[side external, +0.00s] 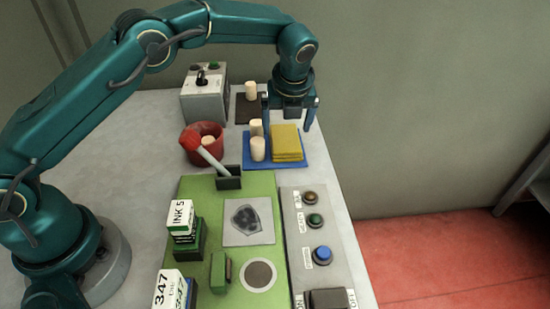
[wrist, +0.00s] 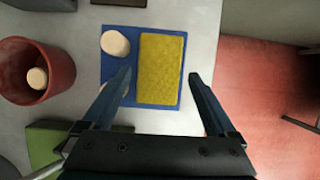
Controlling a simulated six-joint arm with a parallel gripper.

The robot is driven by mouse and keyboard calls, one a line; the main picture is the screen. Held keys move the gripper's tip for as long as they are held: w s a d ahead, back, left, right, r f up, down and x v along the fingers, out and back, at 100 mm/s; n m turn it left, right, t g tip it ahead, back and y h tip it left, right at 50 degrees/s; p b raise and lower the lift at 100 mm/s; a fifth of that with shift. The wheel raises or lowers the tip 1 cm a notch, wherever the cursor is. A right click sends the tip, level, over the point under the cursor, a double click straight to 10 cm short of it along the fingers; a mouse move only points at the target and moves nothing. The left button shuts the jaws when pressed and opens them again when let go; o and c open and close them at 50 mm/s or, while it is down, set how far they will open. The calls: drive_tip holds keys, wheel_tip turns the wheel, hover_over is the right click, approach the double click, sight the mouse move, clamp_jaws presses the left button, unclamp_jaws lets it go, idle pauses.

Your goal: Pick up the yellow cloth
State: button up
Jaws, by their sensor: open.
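The yellow cloth (side external: 286,142) is a folded, layered block lying on the right part of a blue mat (side external: 279,164). In the wrist view the yellow cloth (wrist: 161,68) lies between and just ahead of the fingers. Two pale cork stoppers stand on the mat left of the cloth; one cork (side external: 258,149) is in front of the other (side external: 256,128). My gripper (side external: 290,123) is open and empty above the mat, its fingers spread to either side of the cloth. In the wrist view my gripper (wrist: 160,75) partly hides the nearer cork.
A grey box (side external: 205,100) and a dark mat with a cork (side external: 250,91) are behind. A green board (side external: 200,200) and button panel (side external: 325,233) lie in front.

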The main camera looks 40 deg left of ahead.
sight(285, 137)
drive_tip(key=x, duration=0.4)
drive_tip(key=shift+s+d+f, duration=0.1)
drive_tip(key=shift+s, duration=0.15)
drive_tip(key=c, duration=1)
wheel_tip(285, 137, up, 10)
